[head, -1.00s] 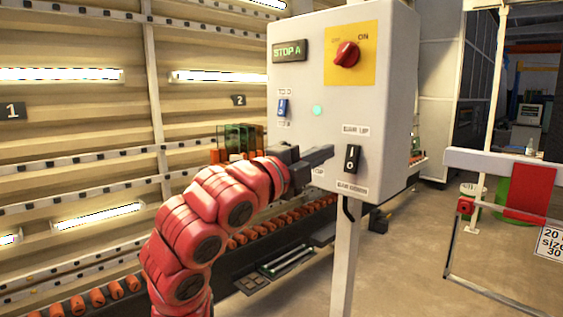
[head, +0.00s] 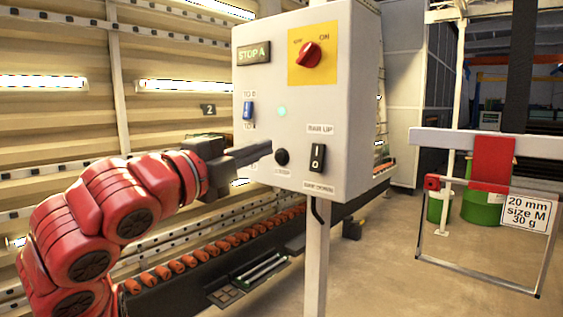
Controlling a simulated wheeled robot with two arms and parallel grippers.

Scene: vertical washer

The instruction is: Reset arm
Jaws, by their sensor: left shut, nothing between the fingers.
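My left arm is red and comes in from the lower left. Its dark left gripper (head: 262,151) is shut and empty. The gripper is in front of the lower left part of a grey control box (head: 340,105) on a post. Its tips are near a round black knob (head: 282,157); I cannot tell whether they touch the box. The box also has a red rotary switch (head: 308,55) on a yellow plate, a blue switch (head: 248,110), a lit pale green button (head: 282,111) and a black bar up/down rocker (head: 317,157). My right gripper is not in view.
A conveyor (head: 150,290) with orange rollers runs behind the box's post (head: 315,260). A gate-like frame (head: 488,142) with a red clamp and a label sign (head: 528,212) stands at the right. Floor shows clear between post and frame.

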